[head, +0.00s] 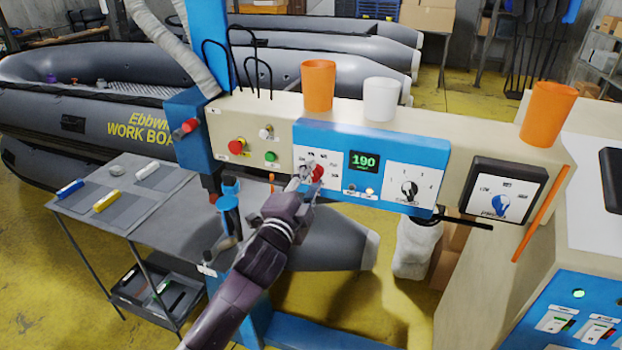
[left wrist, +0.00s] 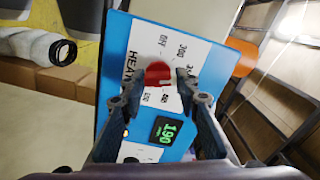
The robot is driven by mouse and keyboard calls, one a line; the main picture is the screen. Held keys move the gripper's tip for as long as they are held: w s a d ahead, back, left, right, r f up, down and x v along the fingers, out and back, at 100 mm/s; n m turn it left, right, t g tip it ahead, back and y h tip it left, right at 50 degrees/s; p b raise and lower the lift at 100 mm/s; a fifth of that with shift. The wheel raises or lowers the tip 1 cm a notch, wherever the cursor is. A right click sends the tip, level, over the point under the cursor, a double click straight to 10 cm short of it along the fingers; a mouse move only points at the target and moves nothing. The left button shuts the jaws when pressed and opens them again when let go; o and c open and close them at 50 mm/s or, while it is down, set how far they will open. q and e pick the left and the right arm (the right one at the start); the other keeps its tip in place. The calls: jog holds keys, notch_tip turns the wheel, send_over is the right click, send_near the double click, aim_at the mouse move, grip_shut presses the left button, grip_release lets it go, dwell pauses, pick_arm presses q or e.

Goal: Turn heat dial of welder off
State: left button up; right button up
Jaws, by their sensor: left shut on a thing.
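The welder's blue control panel (head: 375,150) faces me, with a green display (head: 363,161) reading 190. The red heat dial (head: 318,172) sits left of the display, partly hidden by my left gripper (head: 304,175). In the left wrist view the red heat dial (left wrist: 157,73) lies between the fingers of my left gripper (left wrist: 158,84), beside the printed word HEAT. The fingers are shut on the dial. A white scale with OFF and numbers surrounds it. I cannot tell exactly where the dial points. My right gripper is not in view.
A black speed dial (head: 408,190) is on the panel's right, and a blue pressure dial (head: 500,203) further right. Orange cups (head: 318,85) and a white cup (head: 381,98) stand on top. A red button (head: 236,147) is left. A grey table (head: 150,215) stands lower left.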

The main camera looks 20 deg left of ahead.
pick_arm(q)
jog(key=n, duration=0.4)
jog(key=shift+f, duration=0.1)
jog(key=n, duration=0.8)
jog(key=shift+f+n, duration=0.1)
jog(key=shift+n, duration=1.9)
jog(key=o, duration=1.2)
jog(key=shift+c, duration=0.2)
jog(key=shift+s, duration=0.1)
jog(key=s, duration=1.1)
jog(key=shift+s+a, duration=0.2)
jog(key=shift+s, duration=0.2)
